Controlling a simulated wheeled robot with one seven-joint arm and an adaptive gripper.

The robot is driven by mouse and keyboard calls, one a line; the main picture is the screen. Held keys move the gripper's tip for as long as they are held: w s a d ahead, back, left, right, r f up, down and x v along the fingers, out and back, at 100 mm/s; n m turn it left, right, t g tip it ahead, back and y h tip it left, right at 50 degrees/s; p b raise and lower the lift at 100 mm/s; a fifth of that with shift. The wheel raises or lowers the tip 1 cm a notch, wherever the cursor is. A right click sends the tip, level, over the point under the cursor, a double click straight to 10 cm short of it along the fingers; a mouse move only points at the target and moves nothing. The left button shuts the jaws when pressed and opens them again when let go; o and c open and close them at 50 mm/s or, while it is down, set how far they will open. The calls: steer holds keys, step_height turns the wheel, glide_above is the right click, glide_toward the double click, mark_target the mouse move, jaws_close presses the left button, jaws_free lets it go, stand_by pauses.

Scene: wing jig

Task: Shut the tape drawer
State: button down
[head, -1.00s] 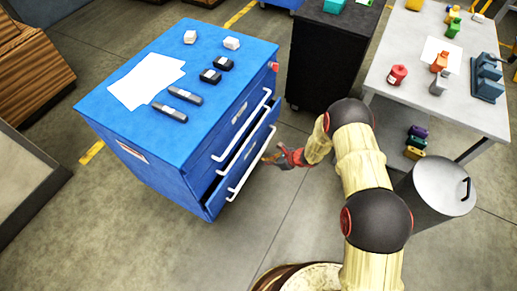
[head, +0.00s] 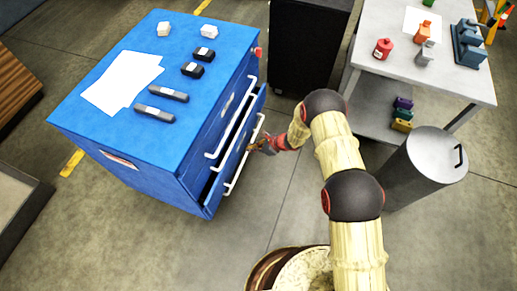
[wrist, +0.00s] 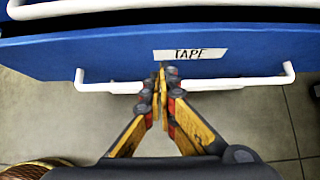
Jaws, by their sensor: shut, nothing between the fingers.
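The tape drawer (head: 216,196) is the lower drawer of the blue cabinet (head: 80,120). It stands partly pulled out, with a dark gap behind its front. In the wrist view its blue front (wrist: 110,58) carries a white "TAPE" label (wrist: 190,54) and a white bar handle (wrist: 230,84). My gripper (head: 254,147) is at the drawer's front, near the middle of the handle. In the wrist view my gripper (wrist: 160,75) has its fingers together and empty, with the tips over the handle just below the label. I cannot tell whether they touch the front.
Another white handle (head: 238,118) sits above the tape drawer. Small boxes and white paper (head: 122,80) lie on the cabinet top. A grey bin (head: 425,170) and a white table (head: 450,75) stand to the right. A black cabinet (head: 310,45) stands behind. Floor in front is clear.

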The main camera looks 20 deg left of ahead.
mark_target(237, 147)
steer(key=shift+w+a+b, duration=0.2)
steer(key=shift+a+b, duration=0.25)
steer(key=shift+a, duration=1.7)
